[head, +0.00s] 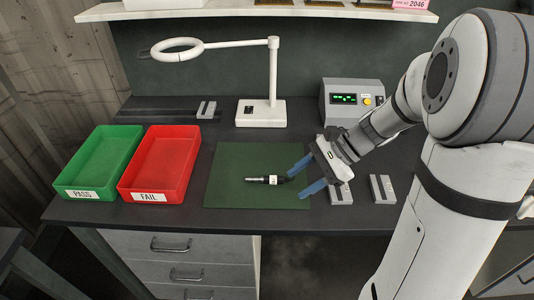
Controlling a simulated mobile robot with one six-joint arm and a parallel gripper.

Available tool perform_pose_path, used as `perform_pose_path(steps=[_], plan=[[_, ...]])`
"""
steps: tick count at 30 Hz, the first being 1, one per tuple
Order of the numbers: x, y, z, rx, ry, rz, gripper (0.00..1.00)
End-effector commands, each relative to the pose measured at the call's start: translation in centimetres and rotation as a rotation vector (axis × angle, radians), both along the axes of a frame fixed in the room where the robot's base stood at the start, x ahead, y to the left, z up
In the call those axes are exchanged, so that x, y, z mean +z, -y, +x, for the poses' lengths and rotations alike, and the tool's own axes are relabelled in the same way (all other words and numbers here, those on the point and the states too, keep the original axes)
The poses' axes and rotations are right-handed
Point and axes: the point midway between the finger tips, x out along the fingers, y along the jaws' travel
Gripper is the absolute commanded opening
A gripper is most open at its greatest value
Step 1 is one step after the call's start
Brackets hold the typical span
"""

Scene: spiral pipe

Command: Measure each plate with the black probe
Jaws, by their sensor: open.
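The black probe (263,180) lies on the green mat (230,160), with its silver tip pointing left and a white label near its right end. My gripper (298,185) has its blue fingers open at the right edge of the mat. The fingertips are just right of the probe, one beyond its line and one nearer the front; I cannot tell if they touch it. Grey slotted pieces, which may be the plates or their holders, stand on the table: one (341,194) partly behind my gripper, one (383,188) farther right, and one (207,109) at the back left.
A green PASS tray (99,158) and a red FAIL tray (160,160) stand at the left and look empty. A white magnifier lamp (262,113) stands behind the mat. A grey meter (352,100) with a lit green display is at the back right. The left mat is clear.

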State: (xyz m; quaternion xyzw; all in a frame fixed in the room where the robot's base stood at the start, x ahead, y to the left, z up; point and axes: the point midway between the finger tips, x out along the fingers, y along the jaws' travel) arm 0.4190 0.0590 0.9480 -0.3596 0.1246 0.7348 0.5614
Motion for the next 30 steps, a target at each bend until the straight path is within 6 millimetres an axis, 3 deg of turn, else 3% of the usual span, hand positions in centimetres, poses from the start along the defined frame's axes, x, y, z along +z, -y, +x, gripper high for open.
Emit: perform_pose_path(steps=[1, 3, 9, 14, 30], plan=[[-1.9, 0.2, 1.5, -0.074, -0.067, 0.066, 0.47], [-3.0, 0.3, 3.4, -0.162, -0.139, 0.150, 0.47], [-4.6, 1.0, 6.7, -0.312, -0.257, 0.295, 0.47], [-5.1, 0.4, 7.3, -0.340, -0.280, 0.325, 0.47], [-7.5, -5.8, 7.5, -0.339, -0.279, 0.323, 0.47]])
